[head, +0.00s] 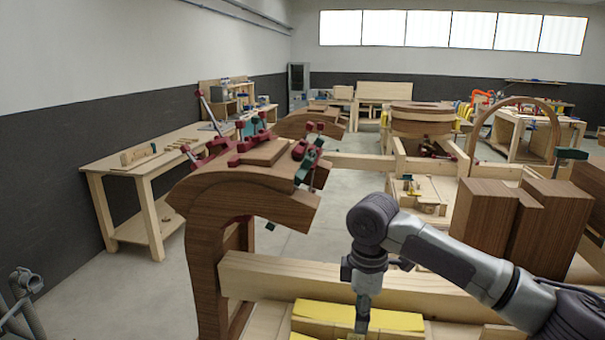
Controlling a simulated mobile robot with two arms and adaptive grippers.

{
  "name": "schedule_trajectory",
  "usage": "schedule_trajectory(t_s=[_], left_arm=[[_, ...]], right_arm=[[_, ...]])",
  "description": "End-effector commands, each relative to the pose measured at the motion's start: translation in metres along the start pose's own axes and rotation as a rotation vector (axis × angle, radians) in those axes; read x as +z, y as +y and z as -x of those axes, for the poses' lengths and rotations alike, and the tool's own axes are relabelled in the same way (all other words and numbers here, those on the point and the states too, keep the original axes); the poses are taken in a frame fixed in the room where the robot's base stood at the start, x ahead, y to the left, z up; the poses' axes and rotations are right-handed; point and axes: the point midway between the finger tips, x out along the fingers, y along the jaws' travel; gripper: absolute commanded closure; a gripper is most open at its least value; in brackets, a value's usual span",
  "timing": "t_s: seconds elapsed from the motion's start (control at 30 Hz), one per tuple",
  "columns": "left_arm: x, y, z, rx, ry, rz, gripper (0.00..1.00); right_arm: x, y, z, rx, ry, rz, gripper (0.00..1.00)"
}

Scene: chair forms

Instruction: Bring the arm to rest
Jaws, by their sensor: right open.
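My right arm (440,250) comes in from the right edge and bends downward at its wrist. My right gripper (362,318) points down over the yellow-topped wooden form at the bottom centre. It is open, seen edge-on as a narrow shape, and I see nothing held in it. Its tips are close to the yellow pads (395,319), but I cannot tell whether they touch. My left gripper is not in view.
A curved dark wooden form (215,255) with red and green clamps (308,155) stands left of my gripper. A pale beam (290,278) runs behind the gripper. Dark wooden blocks (485,215) stand beyond my arm. A workbench (150,165) lines the left wall, with open floor before it.

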Motion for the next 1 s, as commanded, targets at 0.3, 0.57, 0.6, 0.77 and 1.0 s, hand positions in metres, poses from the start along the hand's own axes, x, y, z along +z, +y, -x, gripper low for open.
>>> schedule_trajectory(t_s=[0.3, 0.57, 0.6, 0.77, 1.0], left_arm=[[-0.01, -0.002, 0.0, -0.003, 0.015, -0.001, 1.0], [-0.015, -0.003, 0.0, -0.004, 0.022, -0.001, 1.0], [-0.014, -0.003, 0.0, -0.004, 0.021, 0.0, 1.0], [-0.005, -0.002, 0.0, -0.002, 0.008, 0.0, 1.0], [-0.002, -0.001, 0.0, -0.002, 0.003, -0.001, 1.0]], right_arm=[[-0.019, -0.024, -0.038, -0.011, 0.04, 0.023, 0.55], [-0.042, -0.06, -0.082, -0.02, 0.118, 0.024, 0.55], [-0.046, -0.068, -0.09, -0.022, 0.136, 0.019, 0.55], [-0.061, -0.105, -0.123, -0.028, 0.237, -0.038, 0.55], [-0.056, -0.168, -0.166, -0.018, 0.423, -0.32, 0.55]])
